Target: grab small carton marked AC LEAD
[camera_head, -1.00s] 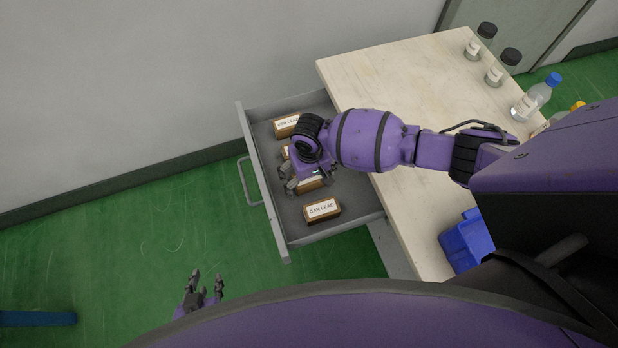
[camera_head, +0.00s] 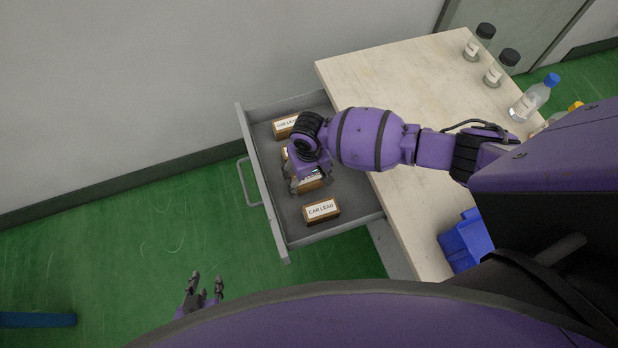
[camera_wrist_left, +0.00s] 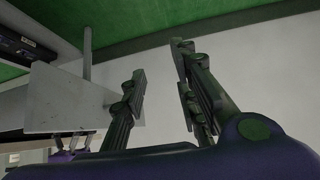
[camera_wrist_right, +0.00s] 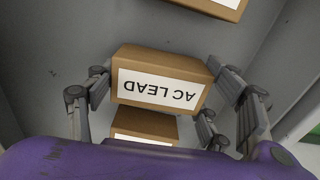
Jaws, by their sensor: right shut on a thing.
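The small brown carton marked AC LEAD (camera_wrist_right: 163,85) lies in the open drawer (camera_head: 277,190). Its white label reads upside down in the right wrist view. My right gripper (camera_wrist_right: 168,95) is shut on it, with fingers at both sides of the carton. In the head view the right gripper (camera_head: 306,182) reaches down into the drawer and hides much of the carton (camera_head: 312,184). My left gripper (camera_head: 206,290) is open and empty, low above the green floor; its spread fingers also show in the left wrist view (camera_wrist_left: 160,90).
The drawer also holds a carton marked CAR LEAD (camera_head: 321,209), one that seems to read USB LEAD (camera_head: 285,126), and one partly hidden between them. The wooden tabletop (camera_head: 385,75) carries bottles (camera_head: 535,97) and a blue bin (camera_head: 466,241). The drawer walls stand close around.

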